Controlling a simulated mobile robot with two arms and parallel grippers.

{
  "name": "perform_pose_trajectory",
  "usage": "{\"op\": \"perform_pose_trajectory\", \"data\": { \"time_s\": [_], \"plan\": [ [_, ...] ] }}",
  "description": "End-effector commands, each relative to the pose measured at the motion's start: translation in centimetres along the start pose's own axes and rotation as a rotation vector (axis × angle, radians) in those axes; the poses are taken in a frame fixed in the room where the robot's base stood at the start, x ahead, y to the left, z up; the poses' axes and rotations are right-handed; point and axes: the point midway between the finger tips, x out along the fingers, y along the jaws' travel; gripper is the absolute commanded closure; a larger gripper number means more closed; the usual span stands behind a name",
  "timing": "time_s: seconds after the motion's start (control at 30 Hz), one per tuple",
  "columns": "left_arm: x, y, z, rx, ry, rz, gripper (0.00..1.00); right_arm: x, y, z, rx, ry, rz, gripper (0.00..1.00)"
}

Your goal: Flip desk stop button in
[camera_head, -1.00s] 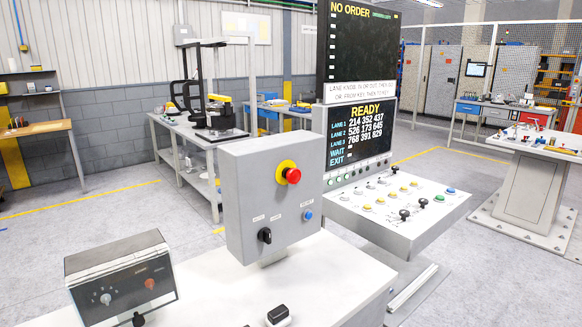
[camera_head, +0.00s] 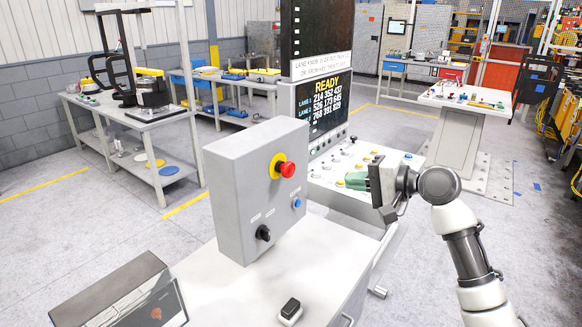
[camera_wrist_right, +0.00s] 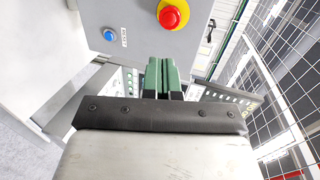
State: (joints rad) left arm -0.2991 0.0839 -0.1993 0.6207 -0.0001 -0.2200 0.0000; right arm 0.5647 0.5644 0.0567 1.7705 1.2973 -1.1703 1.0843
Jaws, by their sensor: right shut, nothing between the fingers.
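The red stop button (camera_head: 287,170) sits on a yellow ring on the front of a grey control box (camera_head: 250,215) standing on the desk. It also shows in the right wrist view (camera_wrist_right: 170,17), near the top centre. My right gripper (camera_head: 350,180) has green fingers, shut and empty. In the head view it is to the right of the box, apart from the button, in front of the console panel. In the right wrist view its fingers (camera_wrist_right: 163,72) appear just below the button. My left gripper is not in view.
The box also has a black knob (camera_head: 263,233) and a blue button (camera_head: 297,203). A black rocker switch (camera_head: 290,309) is on the desk top. The console panel (camera_head: 325,172) with its READY screen (camera_head: 325,100) stands behind. A wire fence (camera_wrist_right: 275,70) shows at right in the wrist view.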

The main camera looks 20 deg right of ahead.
Motion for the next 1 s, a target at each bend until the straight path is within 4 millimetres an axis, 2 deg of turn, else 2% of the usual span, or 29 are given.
{"op": "perform_pose_trajectory", "data": {
  "time_s": [0.33, 0.47, 0.57, 0.93, 1.0],
  "plan": [
    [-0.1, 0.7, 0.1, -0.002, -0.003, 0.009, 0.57, 0.1, -0.1, 0.0, 0.000, -0.002, -0.001, 1.00],
    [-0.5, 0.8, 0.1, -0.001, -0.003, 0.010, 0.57, 1.1, -0.2, 0.1, 0.003, -0.003, -0.002, 1.00],
    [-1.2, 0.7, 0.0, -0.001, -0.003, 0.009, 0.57, 2.6, -0.4, 0.1, 0.003, -0.004, -0.002, 1.00],
    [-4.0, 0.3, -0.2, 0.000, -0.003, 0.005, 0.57, 10.3, -0.4, 0.1, 0.003, -0.003, -0.001, 1.00],
    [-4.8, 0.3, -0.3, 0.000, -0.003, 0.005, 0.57, 11.4, -1.0, 0.1, 0.002, -0.002, -0.002, 1.00]
  ]
}}
